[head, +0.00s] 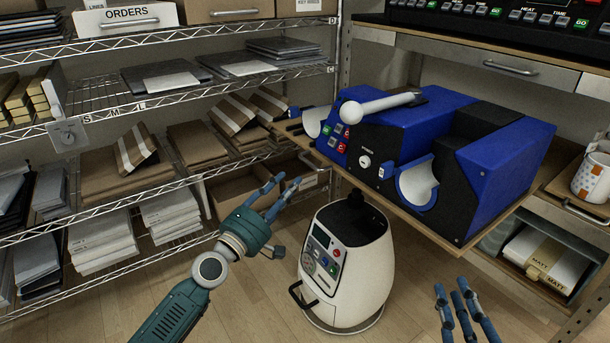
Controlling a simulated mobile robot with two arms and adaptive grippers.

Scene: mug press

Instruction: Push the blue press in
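The blue press (505,165) is a blue and black mug press on a wooden shelf board at the right of the head view. Its white-knobbed lever (380,106) lies across the top, and a white-lined, curved cradle (418,184) opens at its front. My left gripper (275,212) is left of the press and below it, its fingers extended and apart, holding nothing. My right gripper (462,305) is at the bottom right, below the press, with its fingers extended and empty; its palm is out of the picture. Neither gripper touches the press.
A white rounded machine (350,262) with a dark top stands on the floor between my grippers. Wire shelves (160,190) with boxes and packets fill the left. A patterned mug (594,178) sits at the far right. A control panel (510,20) is above the press.

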